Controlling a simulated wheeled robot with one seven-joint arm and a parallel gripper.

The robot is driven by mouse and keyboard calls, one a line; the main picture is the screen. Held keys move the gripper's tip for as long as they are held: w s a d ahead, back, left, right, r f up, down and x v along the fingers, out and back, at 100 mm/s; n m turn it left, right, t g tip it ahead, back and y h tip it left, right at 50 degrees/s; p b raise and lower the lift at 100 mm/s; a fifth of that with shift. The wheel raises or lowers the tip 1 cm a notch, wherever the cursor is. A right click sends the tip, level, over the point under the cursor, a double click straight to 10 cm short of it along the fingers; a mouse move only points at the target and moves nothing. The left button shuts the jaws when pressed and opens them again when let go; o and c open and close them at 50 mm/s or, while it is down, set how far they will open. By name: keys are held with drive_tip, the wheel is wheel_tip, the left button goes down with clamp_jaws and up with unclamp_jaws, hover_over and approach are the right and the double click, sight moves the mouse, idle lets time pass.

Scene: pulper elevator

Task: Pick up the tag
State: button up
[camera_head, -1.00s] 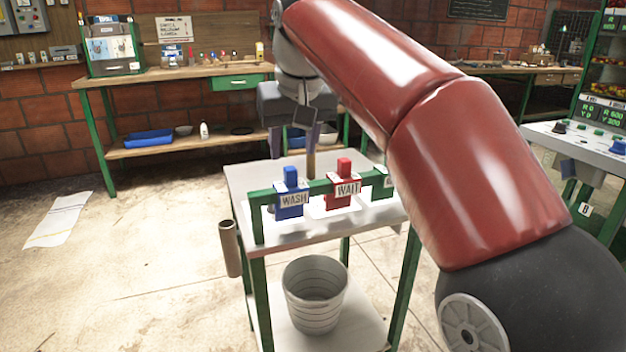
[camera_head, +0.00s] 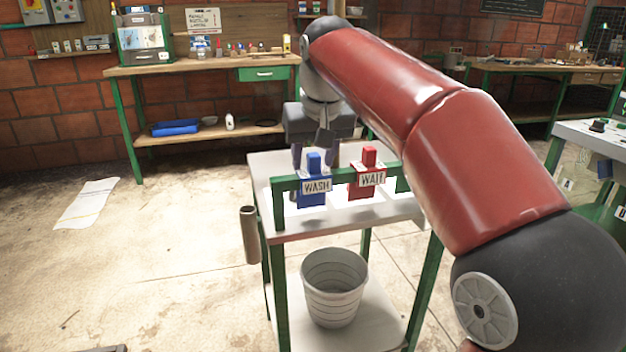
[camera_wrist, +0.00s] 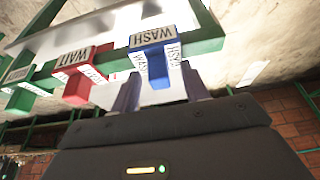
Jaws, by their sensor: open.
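The blue WASH tag (camera_head: 312,197) hangs over the green rail (camera_head: 282,186) of the small stand. The red WAIT tag (camera_head: 364,190) hangs beside it on the right. My gripper (camera_head: 315,157) is behind the rail at the blue tag, its fingers pointing down, open and empty. In the wrist view, the blue tag (camera_wrist: 158,68) is just ahead of and between the two fingertips of my gripper (camera_wrist: 160,90). The red tag (camera_wrist: 76,88) is to its left there. I cannot tell whether the fingers touch the blue tag.
The stand's white top (camera_head: 290,230) lies below the rail, with a ribbed bucket (camera_head: 334,290) on its lower shelf. A tube (camera_head: 249,235) hangs at its left side. A workbench (camera_head: 200,70) stands behind. The floor at left is mostly clear.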

clamp_jaws()
drive_tip(key=shift+r, duration=0.15)
